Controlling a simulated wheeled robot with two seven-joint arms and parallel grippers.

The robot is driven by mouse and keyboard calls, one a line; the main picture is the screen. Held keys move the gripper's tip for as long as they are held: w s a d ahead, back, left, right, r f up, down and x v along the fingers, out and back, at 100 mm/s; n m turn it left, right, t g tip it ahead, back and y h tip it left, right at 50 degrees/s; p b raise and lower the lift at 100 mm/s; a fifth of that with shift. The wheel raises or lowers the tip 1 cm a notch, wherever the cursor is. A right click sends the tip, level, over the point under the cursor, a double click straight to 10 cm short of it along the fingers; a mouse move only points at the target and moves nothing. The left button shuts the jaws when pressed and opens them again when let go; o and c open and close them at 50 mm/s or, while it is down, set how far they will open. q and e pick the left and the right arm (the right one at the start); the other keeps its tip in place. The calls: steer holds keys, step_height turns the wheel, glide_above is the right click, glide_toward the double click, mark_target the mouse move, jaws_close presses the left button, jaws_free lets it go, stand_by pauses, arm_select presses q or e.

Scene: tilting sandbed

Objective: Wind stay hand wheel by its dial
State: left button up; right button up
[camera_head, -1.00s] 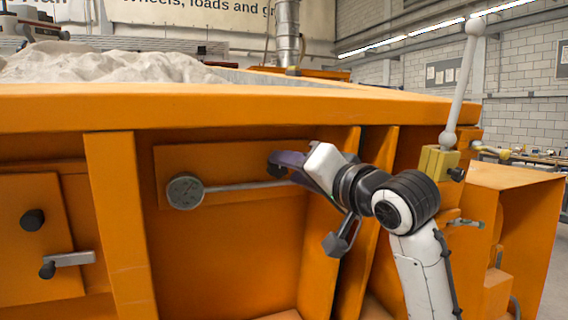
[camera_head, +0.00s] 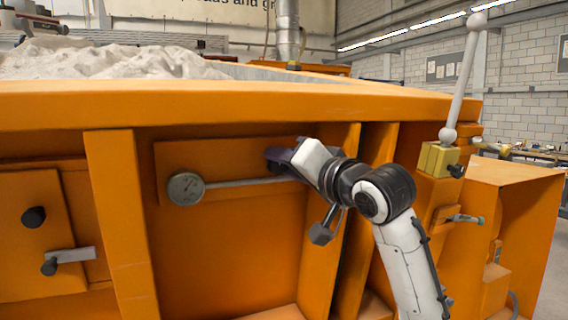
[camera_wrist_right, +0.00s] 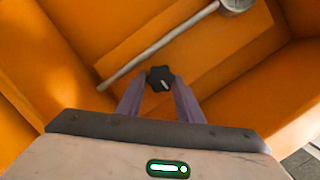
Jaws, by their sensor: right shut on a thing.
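The stay hand wheel is a small black lobed knob with a pale mark, and it shows in the right wrist view (camera_wrist_right: 160,79). My right gripper (camera_wrist_right: 160,92) has its two purple fingers shut on the knob, one on each side. In the head view the right gripper (camera_head: 272,160) reaches the orange panel from the right, and its own wrist mostly hides the knob. The round grey dial (camera_head: 186,188) sits left of it, at the end of a pale rod (camera_head: 235,183). Its face has a dark needle, but the markings are too small to read. My left gripper is not in view.
Orange upright ribs (camera_head: 118,210) stand either side of the recess. Left are a black knob (camera_head: 33,217) and a crank handle (camera_head: 70,256). A white ball-ended lever (camera_head: 462,85) rises at the right. The sandbed rim (camera_head: 230,105) overhangs above.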

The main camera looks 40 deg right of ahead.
steer(key=n+h, duration=0.1)
steer(key=n, duration=0.3)
steer(key=a+n+g+h, duration=0.1)
steer(key=n+h, duration=0.1)
steer(key=n, duration=0.2)
steer(key=n+h, duration=0.2)
steer(key=n, duration=0.2)
steer(key=shift+w+a+n, duration=0.15)
steer(key=shift+n, duration=0.25)
steer(key=n, duration=0.1)
steer(key=n+h, duration=0.2)
steer(key=shift+a+f+n, duration=0.1)
steer(key=shift+f+n, duration=0.15)
steer(key=shift+n, duration=0.15)
stand_by(0.4)
steer(key=o, duration=0.8)
steer(key=shift+c, duration=0.2)
